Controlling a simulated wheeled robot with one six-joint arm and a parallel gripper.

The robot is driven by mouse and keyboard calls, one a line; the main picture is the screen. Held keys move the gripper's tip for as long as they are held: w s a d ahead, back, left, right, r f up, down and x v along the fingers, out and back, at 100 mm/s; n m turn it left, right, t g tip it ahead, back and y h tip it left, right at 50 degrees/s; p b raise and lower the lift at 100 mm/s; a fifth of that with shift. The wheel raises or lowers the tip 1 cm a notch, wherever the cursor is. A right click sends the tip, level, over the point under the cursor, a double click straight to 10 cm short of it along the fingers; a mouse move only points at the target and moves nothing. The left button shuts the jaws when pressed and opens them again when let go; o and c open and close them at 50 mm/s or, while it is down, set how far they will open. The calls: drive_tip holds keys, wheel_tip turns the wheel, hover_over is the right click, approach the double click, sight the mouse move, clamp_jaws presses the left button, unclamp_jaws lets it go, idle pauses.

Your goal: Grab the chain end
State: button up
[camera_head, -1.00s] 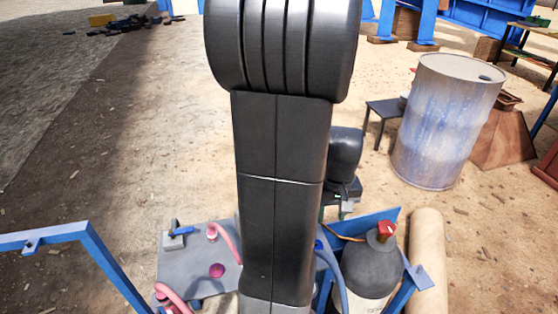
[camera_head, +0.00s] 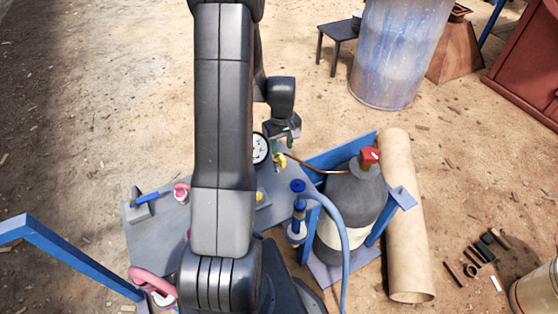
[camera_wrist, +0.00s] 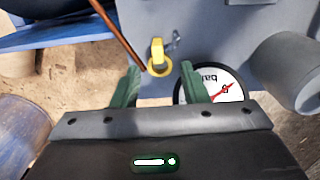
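A yellow ring-ended piece (camera_wrist: 157,55) hangs on the grey panel, between and just beyond my fingertips in the wrist view. A short, small grey chain (camera_wrist: 174,43) shows just right of it; I cannot tell clearly where its end is. The yellow piece also shows in the head view (camera_head: 279,161), close to my gripper (camera_head: 287,138). In the wrist view my gripper (camera_wrist: 160,68) has its two green fingers spread apart with nothing between them. It appears apart from the yellow piece and the chain.
A round pressure gauge (camera_wrist: 215,84) is close beside the right finger. A thin copper pipe (camera_wrist: 119,36) runs near the yellow piece. A dark gas cylinder (camera_head: 352,195) with a red valve and a blue hose (camera_head: 342,235) stand right of the arm. A blue-white drum (camera_head: 396,50) stands behind.

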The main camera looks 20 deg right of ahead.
sight(282, 157)
drive_tip(key=shift+d+f, duration=0.15)
drive_tip(key=shift+f, duration=3.55)
clamp_jaws()
